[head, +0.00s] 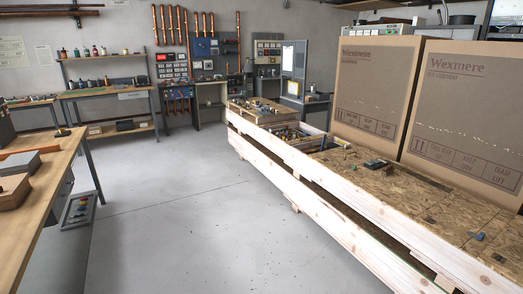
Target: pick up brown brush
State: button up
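I cannot make out a brown brush in the head view; the small items on the benches and crates are too small to tell apart. The near workbench (52,184) at the left holds a grey and orange box, a brown box (13,191) and a small dark and yellow item (63,132). The long wooden crate (330,212) at the right has small scattered parts on its top. My gripper is not in view.
Two large cardboard boxes (372,88) stand on the crate's far side. A back bench (108,92) with bottles and equipment racks (205,62) line the far wall. A tray (78,210) sits low by the near workbench. The grey floor (190,220) between is clear.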

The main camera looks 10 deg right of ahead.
aim_at(388, 170)
jog(key=i+z, duration=0.15)
jog(key=i, duration=0.55)
jog(key=i+z, duration=0.2)
jog(key=i, duration=0.45)
jog(key=i+j+z, duration=0.15)
jog(key=i, duration=0.55)
jog(key=i+z, duration=0.15)
jog(key=i, duration=0.4)
jog(key=i+z, duration=0.1)
jog(key=i, duration=0.45)
jog(key=i+j+z, duration=0.15)
jog(key=i, duration=0.4)
jog(key=i+j+z, duration=0.15)
jog(key=i, duration=0.4)
jog(key=i+j+z, duration=0.2)
jog(key=i, duration=0.2)
jog(key=l, duration=0.1)
